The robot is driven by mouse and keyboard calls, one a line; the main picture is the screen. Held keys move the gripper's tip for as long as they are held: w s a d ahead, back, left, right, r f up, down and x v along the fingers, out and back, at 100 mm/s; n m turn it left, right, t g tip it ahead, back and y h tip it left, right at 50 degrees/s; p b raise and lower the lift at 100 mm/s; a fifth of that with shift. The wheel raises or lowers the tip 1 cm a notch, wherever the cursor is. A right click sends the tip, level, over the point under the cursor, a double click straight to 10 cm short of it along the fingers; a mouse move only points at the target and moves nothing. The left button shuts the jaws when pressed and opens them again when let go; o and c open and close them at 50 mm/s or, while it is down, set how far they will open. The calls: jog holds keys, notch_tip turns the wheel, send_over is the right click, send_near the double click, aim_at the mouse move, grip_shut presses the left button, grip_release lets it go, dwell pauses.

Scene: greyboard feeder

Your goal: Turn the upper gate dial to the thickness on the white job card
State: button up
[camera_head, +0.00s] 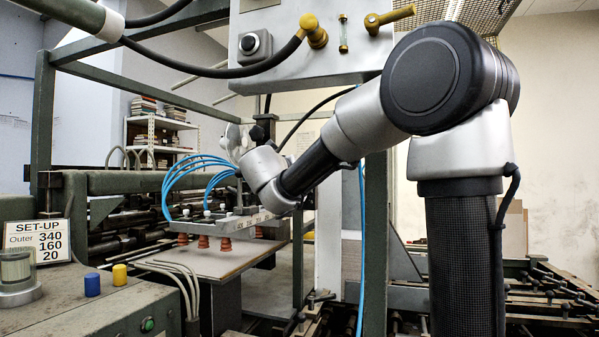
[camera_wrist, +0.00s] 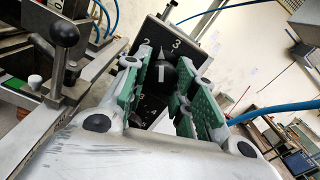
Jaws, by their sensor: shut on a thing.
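The white job card (camera_head: 38,241) stands at the left in the head view. It reads SET-UP, with Outer 340, then 160 and 20; the lower labels are partly hidden. In the wrist view, the black dial (camera_wrist: 161,74) has a white line on its face and sits on a dark plate (camera_wrist: 186,31) marked 2 and 3. In the head view my gripper (camera_head: 236,140) is small and partly hidden by the wrist.
A suction bar (camera_head: 230,224) with blue hoses hangs close below my wrist, over a grey board (camera_head: 185,262). A grey panel (camera_head: 300,45) with a black knob and brass fittings is above. A black ball-ended lever (camera_wrist: 62,45) stands left of my gripper in the wrist view.

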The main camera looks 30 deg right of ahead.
jog(key=shift+f, duration=0.2)
jog(key=o, duration=1)
jog(key=shift+r, duration=0.1)
jog(key=shift+o, duration=0.2)
jog(key=shift+a, duration=0.1)
jog(key=v, duration=1.2)
